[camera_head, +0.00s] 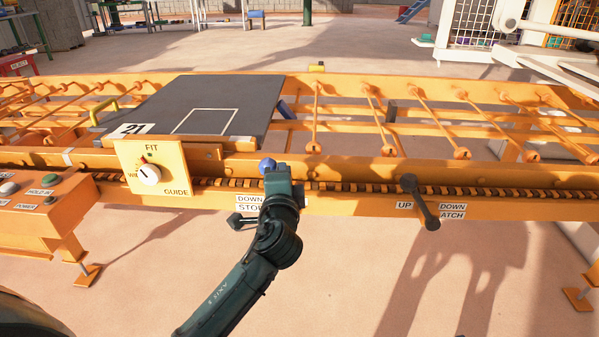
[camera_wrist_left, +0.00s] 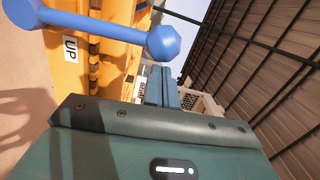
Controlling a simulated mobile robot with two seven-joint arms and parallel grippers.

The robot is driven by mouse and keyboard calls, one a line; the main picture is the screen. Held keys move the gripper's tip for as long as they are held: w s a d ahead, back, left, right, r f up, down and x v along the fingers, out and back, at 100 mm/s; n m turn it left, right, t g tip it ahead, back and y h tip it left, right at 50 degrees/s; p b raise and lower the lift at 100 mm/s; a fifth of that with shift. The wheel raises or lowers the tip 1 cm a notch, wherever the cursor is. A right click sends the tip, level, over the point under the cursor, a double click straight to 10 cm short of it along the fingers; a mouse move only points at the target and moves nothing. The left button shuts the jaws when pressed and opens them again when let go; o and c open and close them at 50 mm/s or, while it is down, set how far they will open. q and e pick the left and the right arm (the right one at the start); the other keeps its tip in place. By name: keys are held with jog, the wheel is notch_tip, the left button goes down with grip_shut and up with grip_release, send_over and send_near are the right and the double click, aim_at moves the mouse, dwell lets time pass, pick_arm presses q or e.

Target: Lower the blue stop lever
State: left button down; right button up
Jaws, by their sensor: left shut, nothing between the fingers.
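The blue stop lever shows its round blue knob (camera_head: 267,165) at the rail's front edge, above the DOWN STOP label (camera_head: 250,203); my gripper hides most of its arm. In the left wrist view, its blue rod and knob (camera_wrist_left: 163,43) cross the upper left, with an UP label (camera_wrist_left: 70,48) beside the rod. My left gripper (camera_head: 283,178) is shut and empty, close beside the knob. Its fingers (camera_wrist_left: 160,88) show just below the knob in the wrist view. I cannot tell whether they touch. My right gripper is not in view.
A dark latch lever (camera_head: 421,202) sits between UP and DOWN LATCH labels to the right. A yellow guide panel with a dial (camera_head: 151,174) stands left of the knob. A dark plate (camera_head: 215,95) lies on the orange conveyor behind. An orange button box (camera_head: 40,205) is at left.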

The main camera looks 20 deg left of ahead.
pick_arm(q)
jog(key=s+a+f+n+p, duration=0.1)
jog(key=s+a+n+p, duration=0.1)
jog(key=a+n, duration=0.4)
jog(key=shift+s+a+n+p, duration=0.3)
jog(key=shift+a+n+p, duration=0.1)
jog(key=shift+a, duration=1.1)
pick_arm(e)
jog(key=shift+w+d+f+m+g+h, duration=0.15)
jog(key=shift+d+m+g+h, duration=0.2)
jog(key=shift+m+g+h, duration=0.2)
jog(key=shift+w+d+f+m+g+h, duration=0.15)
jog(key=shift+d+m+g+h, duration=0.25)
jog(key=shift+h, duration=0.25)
pick_arm(q)
jog(key=shift+a+f, duration=0.1)
jog(key=shift+f, duration=0.1)
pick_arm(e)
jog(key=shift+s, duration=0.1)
